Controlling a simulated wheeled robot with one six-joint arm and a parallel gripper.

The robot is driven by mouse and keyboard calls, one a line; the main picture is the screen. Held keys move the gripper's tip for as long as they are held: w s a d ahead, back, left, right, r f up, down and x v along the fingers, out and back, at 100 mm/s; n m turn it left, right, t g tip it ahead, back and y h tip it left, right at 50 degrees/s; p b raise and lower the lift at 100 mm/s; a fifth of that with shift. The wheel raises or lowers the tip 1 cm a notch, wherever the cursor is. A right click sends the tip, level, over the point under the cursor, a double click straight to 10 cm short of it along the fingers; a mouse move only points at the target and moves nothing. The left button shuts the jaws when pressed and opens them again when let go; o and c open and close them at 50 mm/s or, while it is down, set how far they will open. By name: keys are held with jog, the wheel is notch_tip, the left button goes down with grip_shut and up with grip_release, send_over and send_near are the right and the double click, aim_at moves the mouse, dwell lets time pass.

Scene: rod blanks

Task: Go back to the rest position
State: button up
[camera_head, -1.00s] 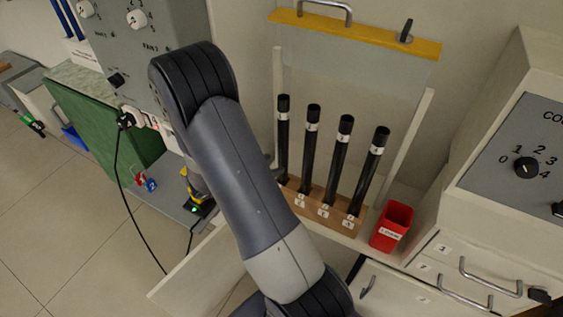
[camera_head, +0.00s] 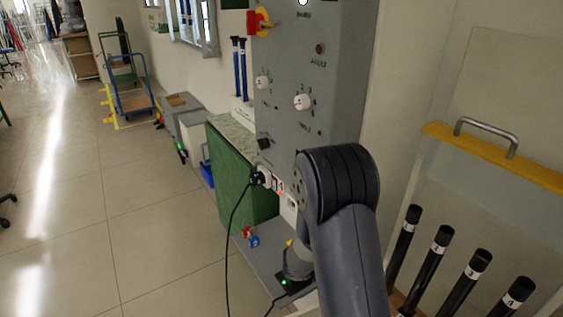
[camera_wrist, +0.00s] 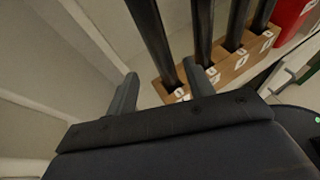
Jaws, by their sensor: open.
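My gripper (camera_wrist: 160,88) shows in the wrist view with its two grey fingers apart and nothing between them. It is close to several dark rods (camera_wrist: 200,75) that stand in a wooden block (camera_wrist: 232,68). One rod passes just behind the gap between the fingers in that view; I cannot tell whether it touches. In the head view my arm bends in front of the rods' left side, and I cannot make out the fingers there. The rods (camera_head: 430,262) show at the lower right, upright with white labels near their tops.
A clear guard with a yellow top bar (camera_head: 490,155) and a metal handle rises behind the rods. A grey control panel (camera_head: 310,70) with knobs stands beyond my arm. A green cabinet (camera_head: 240,175) and a hanging black cable are left of it. Open floor (camera_head: 80,200) lies left.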

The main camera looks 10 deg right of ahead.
aim_at(400, 264)
jog(key=x, duration=1)
jog(key=shift+d+f, duration=0.15)
jog(key=shift+f, duration=0.25)
notch_tip(400, 264, up, 3)
jog(key=shift+r+p, duration=0.15)
jog(key=shift+p, duration=1.1)
jog(key=shift+r+p, duration=0.3)
jog(key=shift+r, duration=0.25)
jog(key=shift+f, duration=0.15)
